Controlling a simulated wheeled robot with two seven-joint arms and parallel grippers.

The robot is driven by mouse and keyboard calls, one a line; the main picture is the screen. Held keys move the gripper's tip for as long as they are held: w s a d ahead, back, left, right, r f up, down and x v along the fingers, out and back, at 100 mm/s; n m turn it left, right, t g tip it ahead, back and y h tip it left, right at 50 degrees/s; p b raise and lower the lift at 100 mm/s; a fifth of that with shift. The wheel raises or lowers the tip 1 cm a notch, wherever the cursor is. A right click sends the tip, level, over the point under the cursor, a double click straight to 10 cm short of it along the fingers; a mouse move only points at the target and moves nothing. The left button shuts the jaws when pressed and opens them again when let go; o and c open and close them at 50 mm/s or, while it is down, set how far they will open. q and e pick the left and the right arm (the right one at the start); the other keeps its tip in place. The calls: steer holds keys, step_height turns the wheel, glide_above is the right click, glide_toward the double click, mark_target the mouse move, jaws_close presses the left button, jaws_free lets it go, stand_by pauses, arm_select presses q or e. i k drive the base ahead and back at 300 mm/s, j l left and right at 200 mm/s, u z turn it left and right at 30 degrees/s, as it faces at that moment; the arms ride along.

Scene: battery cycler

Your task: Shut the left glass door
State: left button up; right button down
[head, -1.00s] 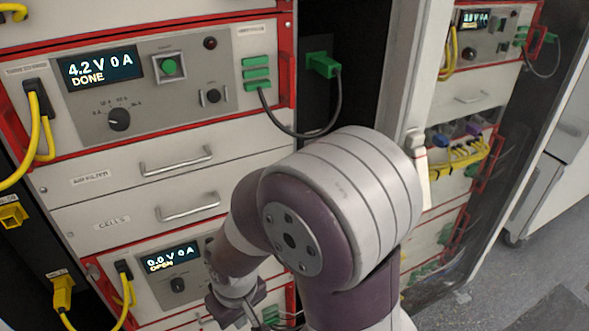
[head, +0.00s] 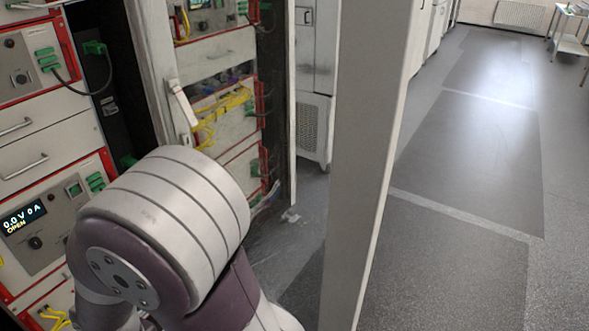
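I cannot clearly identify the left glass door. The left rack bay (head: 50,125) has its front panels bare and exposed at the left of the head view. To its right, a pale upright frame (head: 155,60) carries a white lever handle (head: 182,105). Beyond that frame another set of instruments with yellow cables shows, hazy; I cannot tell whether through glass. One of my arms fills the lower left, its elbow in front of the lower rack. Neither gripper is in view.
A tall pale panel (head: 365,150) stands nearly edge-on right of the rack. Behind it is a grey cabinet (head: 315,75). The floor (head: 460,170) on the right is clear, with a table (head: 572,45) far back.

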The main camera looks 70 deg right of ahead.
mark_target(377, 39)
steer(key=k+l+z, duration=0.1)
steer(key=k+l, duration=0.15)
steer(key=k, duration=0.2)
steer(key=k+l+z, duration=0.1)
steer(key=k+l, duration=0.2)
steer(key=k, duration=0.15)
steer(key=k+l, duration=0.3)
steer(key=k, duration=0.15)
steer(key=l+z, duration=0.1)
steer(key=l, duration=0.75)
steer(key=i+l+z, duration=0.1)
steer(key=l, duration=0.75)
steer(key=i, duration=0.05)
